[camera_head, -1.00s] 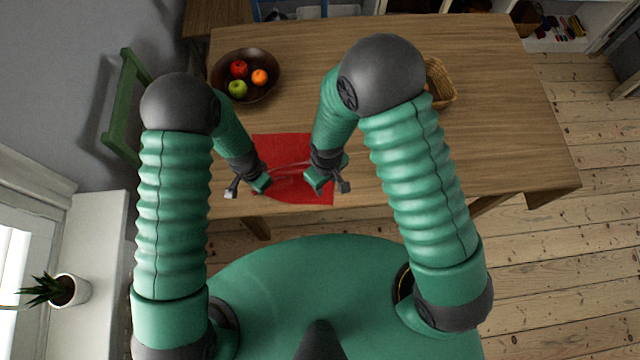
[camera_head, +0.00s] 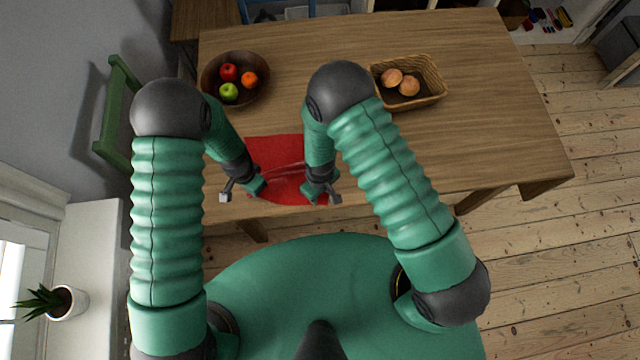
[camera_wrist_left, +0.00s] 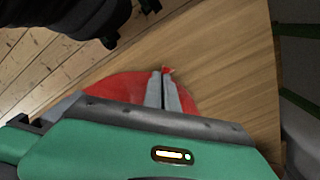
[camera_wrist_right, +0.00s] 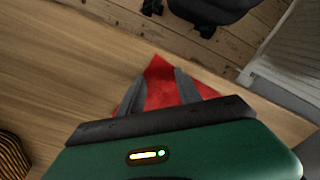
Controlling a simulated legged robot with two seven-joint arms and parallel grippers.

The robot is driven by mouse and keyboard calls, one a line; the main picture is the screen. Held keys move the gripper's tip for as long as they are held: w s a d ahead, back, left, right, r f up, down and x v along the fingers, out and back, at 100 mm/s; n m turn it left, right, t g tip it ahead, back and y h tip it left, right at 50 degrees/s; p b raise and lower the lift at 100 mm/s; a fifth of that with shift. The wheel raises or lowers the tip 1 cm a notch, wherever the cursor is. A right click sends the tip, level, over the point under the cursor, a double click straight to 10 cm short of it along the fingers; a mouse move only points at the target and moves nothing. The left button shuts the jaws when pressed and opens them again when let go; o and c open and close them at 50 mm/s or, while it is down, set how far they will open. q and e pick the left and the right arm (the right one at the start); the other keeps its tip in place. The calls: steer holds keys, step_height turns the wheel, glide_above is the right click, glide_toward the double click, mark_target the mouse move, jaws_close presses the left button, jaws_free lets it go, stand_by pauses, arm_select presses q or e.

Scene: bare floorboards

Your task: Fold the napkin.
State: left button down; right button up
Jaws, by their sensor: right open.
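The red napkin (camera_head: 275,153) lies on the wooden table near its front edge, with a raised crease between my grippers. My left gripper (camera_head: 246,192) is at the napkin's left side. In the left wrist view its fingers (camera_wrist_left: 167,78) are close together, with a small red bit of napkin pinched at the tips. My right gripper (camera_head: 322,196) is over the napkin's right front part. In the right wrist view its fingers (camera_wrist_right: 160,77) are apart, with the napkin (camera_wrist_right: 161,68) showing between and below them. My arms hide parts of the napkin's sides.
A dark bowl of fruit (camera_head: 211,92) stands at the back left of the table. A wicker basket (camera_head: 428,97) with bread rolls stands behind and right of my right arm. The table's right half is clear. A green chair (camera_head: 112,110) stands at the left.

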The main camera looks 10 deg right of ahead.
jaws_close()
stand_by(0.3)
stand_by(0.3)
steer(key=shift+r, duration=2.5)
